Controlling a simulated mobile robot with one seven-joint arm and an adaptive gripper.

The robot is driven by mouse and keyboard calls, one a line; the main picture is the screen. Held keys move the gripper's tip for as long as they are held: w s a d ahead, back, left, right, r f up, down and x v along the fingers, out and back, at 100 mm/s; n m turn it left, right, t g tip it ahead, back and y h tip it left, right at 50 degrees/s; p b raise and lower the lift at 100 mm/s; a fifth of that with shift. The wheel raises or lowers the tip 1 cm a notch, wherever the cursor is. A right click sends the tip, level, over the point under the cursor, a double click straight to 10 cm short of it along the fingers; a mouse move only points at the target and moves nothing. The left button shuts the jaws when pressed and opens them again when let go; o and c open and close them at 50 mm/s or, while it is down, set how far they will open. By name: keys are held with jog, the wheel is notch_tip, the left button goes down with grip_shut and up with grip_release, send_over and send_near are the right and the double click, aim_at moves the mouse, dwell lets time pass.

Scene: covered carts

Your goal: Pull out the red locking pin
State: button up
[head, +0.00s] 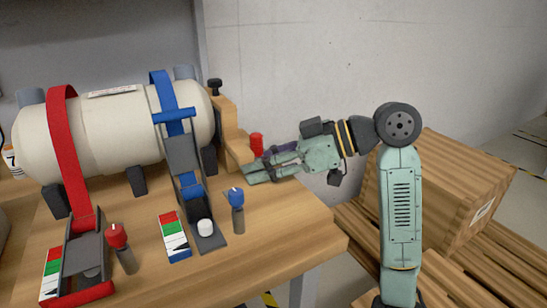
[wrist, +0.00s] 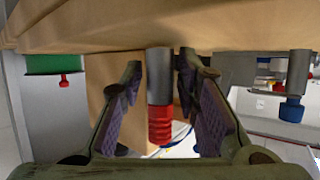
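A red-capped pin (head: 257,143) stands by the wooden block at the tank's right end in the head view. In the wrist view this red-capped pin (wrist: 160,122) shows a grey metal shaft and a ribbed red knob, between my fingers. My gripper (head: 260,168) is open beside the pin, reaching in from the right and hiding its lower part in the head view. In the wrist view the fingers of my gripper (wrist: 160,78) stand on both sides of the pin, with gaps showing. A second red-capped pin (head: 118,238) stands at the front left by the red strap's buckle.
A cream tank (head: 110,130) lies on the wooden table (head: 290,222), under a red strap (head: 66,150) and a blue strap (head: 165,95). A blue-capped pin (head: 236,198) stands near the blue buckle. Wooden crates (head: 450,195) are at the right.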

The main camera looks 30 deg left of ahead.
jog(key=shift+c, duration=0.3)
grip_shut()
jog(key=shift+o, duration=0.3)
grip_release()
